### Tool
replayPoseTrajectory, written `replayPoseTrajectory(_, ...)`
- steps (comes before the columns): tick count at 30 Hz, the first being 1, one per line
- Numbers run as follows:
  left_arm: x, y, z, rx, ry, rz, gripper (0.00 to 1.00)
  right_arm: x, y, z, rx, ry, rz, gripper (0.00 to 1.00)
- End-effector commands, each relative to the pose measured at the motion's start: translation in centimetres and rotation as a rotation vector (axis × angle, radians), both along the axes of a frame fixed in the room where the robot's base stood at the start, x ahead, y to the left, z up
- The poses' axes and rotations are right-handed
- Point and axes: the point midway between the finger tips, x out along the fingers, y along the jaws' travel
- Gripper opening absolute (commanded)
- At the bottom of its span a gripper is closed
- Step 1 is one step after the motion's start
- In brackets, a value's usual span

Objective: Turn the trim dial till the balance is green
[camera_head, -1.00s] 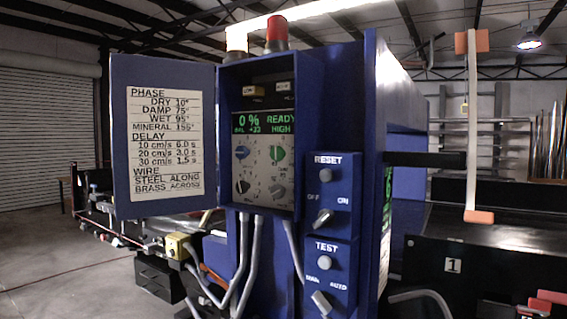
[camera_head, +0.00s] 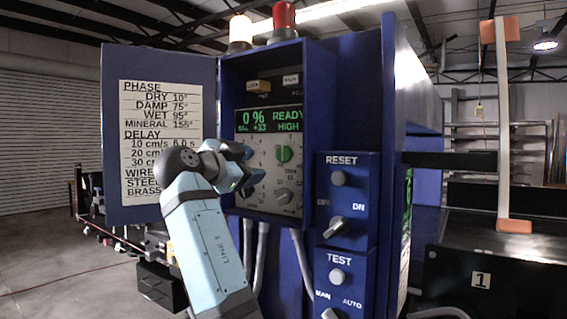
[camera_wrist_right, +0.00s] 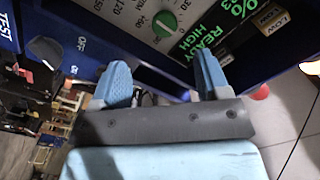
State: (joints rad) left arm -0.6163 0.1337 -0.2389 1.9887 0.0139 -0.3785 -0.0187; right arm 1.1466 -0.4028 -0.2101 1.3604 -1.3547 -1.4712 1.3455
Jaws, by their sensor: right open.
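The dial panel in the blue cabinet shows a green dial (camera_head: 284,153) at upper right and a grey dial (camera_head: 284,197) below it, with small lettering between them that seems to read TRM. The green dial also shows in the right wrist view (camera_wrist_right: 165,22). The display (camera_head: 268,120) reads 0 %, READY, a balance of about +33 and HIGH, in green letters. My right gripper (camera_head: 250,170) is in front of the panel's left side, hiding the left dials. In the wrist view its two blue fingers (camera_wrist_right: 163,80) are apart and empty. My left gripper is out of view.
An open cabinet door (camera_head: 160,70) with a printed phase chart stands at the left. RESET (camera_head: 347,200) and TEST (camera_head: 345,285) switch boxes project at the right. Grey cables (camera_head: 262,250) hang below. White and red lamps (camera_head: 284,18) are on top.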

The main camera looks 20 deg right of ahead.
Motion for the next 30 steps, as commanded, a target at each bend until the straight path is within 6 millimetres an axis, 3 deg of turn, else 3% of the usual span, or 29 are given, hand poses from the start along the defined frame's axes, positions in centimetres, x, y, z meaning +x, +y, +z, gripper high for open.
replayPoseTrajectory(5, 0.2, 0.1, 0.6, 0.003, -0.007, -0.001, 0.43, -0.2, -0.6, 1.6, 0.017, -0.029, -0.027, 0.69)
replayPoseTrajectory(21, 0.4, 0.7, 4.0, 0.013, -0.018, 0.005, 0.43, 6.2, -8.8, 1.7, 0.014, -0.027, -0.025, 0.69)
replayPoseTrajectory(30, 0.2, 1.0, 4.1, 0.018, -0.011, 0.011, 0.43, 7.8, -10.7, 1.4, 0.014, -0.027, -0.023, 0.69)
